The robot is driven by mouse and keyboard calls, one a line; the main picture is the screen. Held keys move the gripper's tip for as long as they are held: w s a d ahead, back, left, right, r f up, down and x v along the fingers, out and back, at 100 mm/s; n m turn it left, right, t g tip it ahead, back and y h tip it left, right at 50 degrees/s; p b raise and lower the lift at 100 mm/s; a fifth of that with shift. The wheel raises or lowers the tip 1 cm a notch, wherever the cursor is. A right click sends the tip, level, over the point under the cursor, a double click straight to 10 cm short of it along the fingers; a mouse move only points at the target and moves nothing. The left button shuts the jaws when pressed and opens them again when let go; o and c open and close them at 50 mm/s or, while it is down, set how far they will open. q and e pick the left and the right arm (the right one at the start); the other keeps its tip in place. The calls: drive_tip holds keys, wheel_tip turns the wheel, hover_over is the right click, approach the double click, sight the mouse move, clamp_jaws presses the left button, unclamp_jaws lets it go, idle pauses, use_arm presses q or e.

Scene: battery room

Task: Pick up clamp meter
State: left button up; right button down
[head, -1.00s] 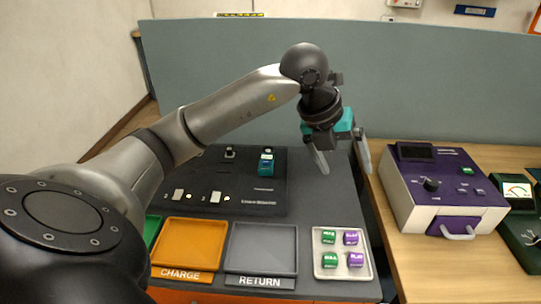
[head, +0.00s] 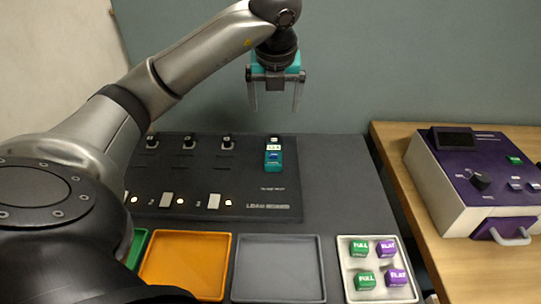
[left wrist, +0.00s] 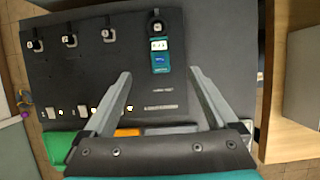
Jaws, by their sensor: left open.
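The clamp meter (head: 273,158) is a small teal device with a black top, lying at the right end of the black panel in the head view. It also shows in the left wrist view (left wrist: 159,57), just beyond the fingertips and between their lines. My left gripper (head: 275,108) is open and empty, above and behind the meter in the head view, with its fingers pointing down. In the left wrist view the two grey fingers (left wrist: 160,72) are spread wide apart, and nothing is between them. My right gripper is not in view.
The black panel (head: 240,200) has several hooks and lit switches. In front stand an orange tray (head: 187,292), a grey tray (head: 278,297) and a pale tray (head: 402,293) with green and purple blocks. A purple-and-white device (head: 468,187) sits on the wooden table (head: 395,147) at right.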

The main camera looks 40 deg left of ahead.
use_arm(q)
wheel_tip(320, 180, down, 3)
drive_tip(key=b, duration=0.4)
hover_over(273, 150)
drive_tip(key=s+d, duration=0.2)
wheel_tip(273, 150, down, 9)
drive_tip(key=shift+w+f, duration=0.1)
drive_tip(key=shift+w+a+f, duration=0.1)
drive_tip(key=shift+f, duration=0.1)
drive_tip(key=b+x, duration=0.1)
drive_tip(key=x, duration=0.3)
drive_tip(key=shift+a+f+b, duration=0.1)
drive_tip(key=shift+f+b, duration=0.25)
drive_tip(key=shift+f, duration=0.05)
drive_tip(key=shift+w+a+f, duration=0.1)
drive_tip(key=shift+f, duration=0.15)
drive_tip(key=c, duration=0.9)
drive_tip(key=shift+r, duration=0.1)
clamp_jaws()
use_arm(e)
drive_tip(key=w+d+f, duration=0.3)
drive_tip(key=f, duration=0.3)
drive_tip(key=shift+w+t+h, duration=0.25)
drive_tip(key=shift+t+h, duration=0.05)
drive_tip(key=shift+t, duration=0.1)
